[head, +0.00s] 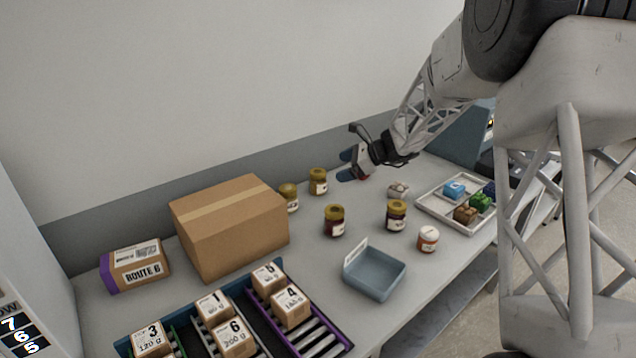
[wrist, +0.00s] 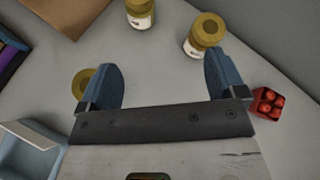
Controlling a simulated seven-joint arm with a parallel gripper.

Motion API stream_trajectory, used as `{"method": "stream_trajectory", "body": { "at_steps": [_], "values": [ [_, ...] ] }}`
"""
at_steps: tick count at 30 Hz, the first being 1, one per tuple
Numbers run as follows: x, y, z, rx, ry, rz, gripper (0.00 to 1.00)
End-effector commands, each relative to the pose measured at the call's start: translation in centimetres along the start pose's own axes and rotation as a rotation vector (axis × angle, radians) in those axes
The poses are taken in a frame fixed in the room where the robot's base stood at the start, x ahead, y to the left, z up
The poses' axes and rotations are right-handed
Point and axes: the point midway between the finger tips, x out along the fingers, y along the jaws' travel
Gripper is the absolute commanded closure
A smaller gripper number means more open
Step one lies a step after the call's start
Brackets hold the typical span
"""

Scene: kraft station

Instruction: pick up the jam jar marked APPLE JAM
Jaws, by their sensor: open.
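Several gold-lidded jars stand upright on the table. Two amber jars, a left one (head: 289,197) and a right one (head: 318,182), stand at the back; both show in the wrist view, one at the top (wrist: 140,14) and one near the right finger (wrist: 203,34). Two darker jars, one red (head: 334,221) and one brownish (head: 396,217), stand nearer the front. Their labels are too small to read, so I cannot tell which is APPLE JAM. My gripper (head: 347,166) is open and empty above the back of the table. In the wrist view its left finger partly hides a gold lid (wrist: 84,84).
A large cardboard box (head: 230,230) stands left of the jars. A blue-grey bin (head: 376,277), a white-capped bottle (head: 427,240) and a white tray (head: 432,203) with coloured blocks lie nearer the front and right. A small red box (wrist: 268,103) is beside the right finger.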

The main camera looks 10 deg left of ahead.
Motion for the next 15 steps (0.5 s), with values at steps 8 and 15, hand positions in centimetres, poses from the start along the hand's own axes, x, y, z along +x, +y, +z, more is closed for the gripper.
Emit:
{"method": "stream_trajectory", "body": {
  "at_steps": [8,15],
  "values": [
    [4.6,-4.8,-3.6,0.182,-0.095,-0.051,0.10],
    [6.5,-6.6,-5.1,0.260,-0.137,-0.073,0.10]
  ]
}}
